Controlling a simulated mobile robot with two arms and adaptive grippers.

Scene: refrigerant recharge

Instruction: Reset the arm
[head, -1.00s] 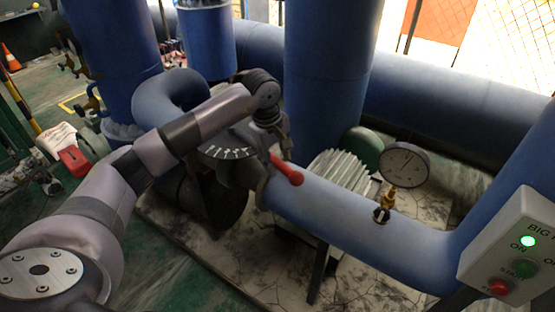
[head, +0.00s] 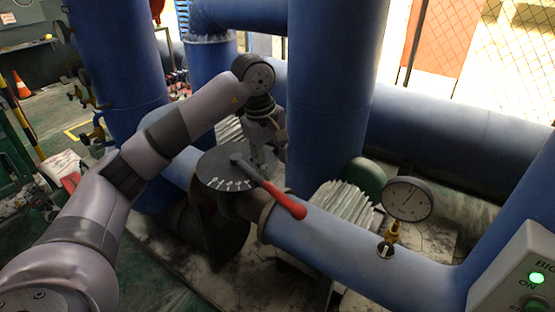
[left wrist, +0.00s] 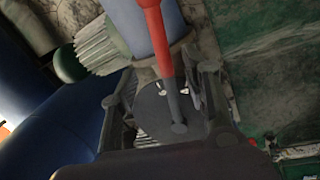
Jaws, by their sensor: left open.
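A valve with a grey round dial plate (head: 226,171) and a lever with a red handle (head: 285,200) sits on a blue pipe. The red handle points to the lower right in the head view. My left gripper (head: 262,160) is open, just behind the dial, with nothing held in it. In the left wrist view, its fingers (left wrist: 163,92) stand apart, and the red handle (left wrist: 155,38) and its grey stem show between them, beyond the fingertips. The handle looks clear of both fingers. My right gripper is in neither view.
A thick blue vertical pipe (head: 338,90) stands just right of my left gripper. A pressure gauge (head: 406,199) rises from the front pipe. A control box (head: 520,270) with a lit green light is at the lower right. Open floor lies at the left.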

